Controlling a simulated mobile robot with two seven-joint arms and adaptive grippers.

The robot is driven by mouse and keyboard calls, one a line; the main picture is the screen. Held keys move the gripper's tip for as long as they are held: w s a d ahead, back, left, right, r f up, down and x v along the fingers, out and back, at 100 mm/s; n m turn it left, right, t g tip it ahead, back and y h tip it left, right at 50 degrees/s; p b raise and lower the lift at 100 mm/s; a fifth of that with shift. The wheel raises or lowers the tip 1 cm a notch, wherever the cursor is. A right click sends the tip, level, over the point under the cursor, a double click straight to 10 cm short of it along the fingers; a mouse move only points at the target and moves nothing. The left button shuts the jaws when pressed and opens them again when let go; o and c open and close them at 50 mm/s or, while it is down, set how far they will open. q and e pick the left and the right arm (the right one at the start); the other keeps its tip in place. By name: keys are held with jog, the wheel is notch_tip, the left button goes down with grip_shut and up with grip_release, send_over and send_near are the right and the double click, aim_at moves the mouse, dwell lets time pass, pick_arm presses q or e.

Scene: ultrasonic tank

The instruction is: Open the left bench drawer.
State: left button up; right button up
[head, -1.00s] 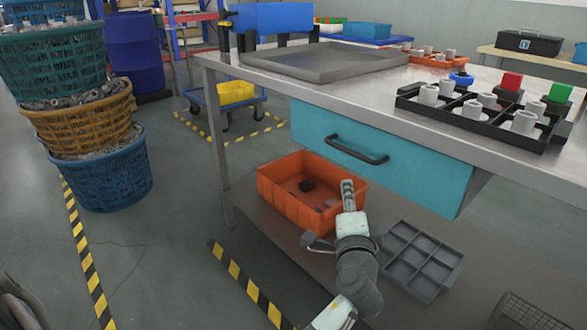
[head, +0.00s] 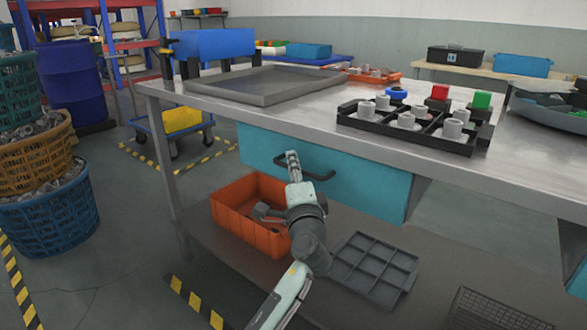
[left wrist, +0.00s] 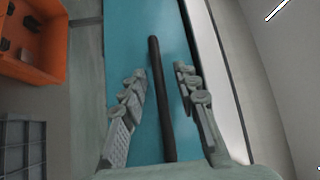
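The left bench drawer (head: 365,185) is a teal front under the metal worktop, and it looks closed. Its dark bar handle (head: 320,178) is partly hidden by my left gripper (head: 278,189) in the head view. In the left wrist view, the handle (left wrist: 160,100) runs lengthwise between the two spread fingers of the left gripper (left wrist: 159,78). The fingers are open, with a gap on both sides of the bar. The teal drawer front (left wrist: 125,35) lies behind them. My right gripper is not in view.
An orange bin (head: 240,235) and a grey divided tray (head: 375,268) sit on the lower shelf beneath the drawer. On the worktop (head: 310,108) stand a grey tray (head: 265,88) and a black rack (head: 400,130) with cups. Stacked baskets (head: 45,215) stand at the left.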

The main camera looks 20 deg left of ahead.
pick_arm(q)
grip_shut()
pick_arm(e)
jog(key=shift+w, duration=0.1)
pick_arm(q)
jog(key=shift+s+a, duration=0.1)
dwell(0.3)
